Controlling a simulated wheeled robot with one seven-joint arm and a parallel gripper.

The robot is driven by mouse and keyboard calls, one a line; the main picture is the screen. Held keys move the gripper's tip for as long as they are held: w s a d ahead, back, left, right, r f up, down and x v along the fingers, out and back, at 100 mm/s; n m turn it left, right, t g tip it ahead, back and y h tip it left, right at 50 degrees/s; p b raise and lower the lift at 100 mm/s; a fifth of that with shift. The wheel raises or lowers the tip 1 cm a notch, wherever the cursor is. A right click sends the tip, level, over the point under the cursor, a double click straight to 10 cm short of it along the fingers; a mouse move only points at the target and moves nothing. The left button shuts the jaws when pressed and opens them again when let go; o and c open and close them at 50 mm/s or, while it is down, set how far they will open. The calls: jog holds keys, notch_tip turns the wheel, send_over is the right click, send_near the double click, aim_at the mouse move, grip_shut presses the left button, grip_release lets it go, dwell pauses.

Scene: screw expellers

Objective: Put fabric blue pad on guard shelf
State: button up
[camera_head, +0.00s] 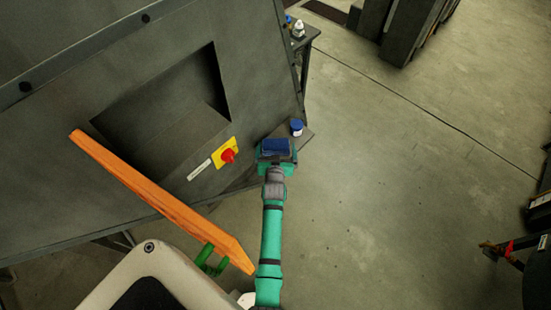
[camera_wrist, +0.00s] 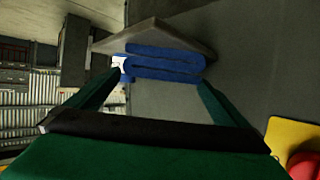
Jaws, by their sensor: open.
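The fabric blue pad (camera_head: 275,147) shows at the end of my arm in the head view. In the wrist view the folded pad (camera_wrist: 163,66) lies against the grey guard shelf (camera_wrist: 150,37), which appears upside down there. My gripper (camera_wrist: 160,82) is open, with one finger toward each side of the pad; the right fingertip appears close to it. In the head view the guard shelf (camera_head: 280,131) juts from the machine's corner, partly hidden behind my gripper (camera_head: 276,154) and the pad.
A white bottle with a blue cap (camera_head: 297,128) stands on the shelf beside the pad. The dark machine panel (camera_head: 160,120) with a red stop button (camera_head: 228,155) is to the left, and an orange bar (camera_head: 160,198) crosses below it. Open floor (camera_head: 400,190) lies to the right.

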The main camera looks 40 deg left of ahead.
jog(key=s+d+r+m+t+h, duration=0.1)
jog(key=s+d+r+m+h, duration=0.15)
jog(key=s+d, duration=0.9)
jog(key=s+d+r+m+t+h, duration=0.1)
jog(key=s+d+r+t, duration=0.15)
jog(key=s+d, duration=0.9)
jog(key=s+d+r+m+h, duration=0.3)
jog(key=s+d+r+h, duration=0.1)
jog(key=s+d+r, duration=0.9)
notch_tip(320, 180, up, 2)
jog(key=shift+s+d+r+t, duration=0.1)
jog(key=shift+s+d+t, duration=0.1)
jog(key=shift+d+t, duration=0.3)
jog(key=shift+m, duration=0.25)
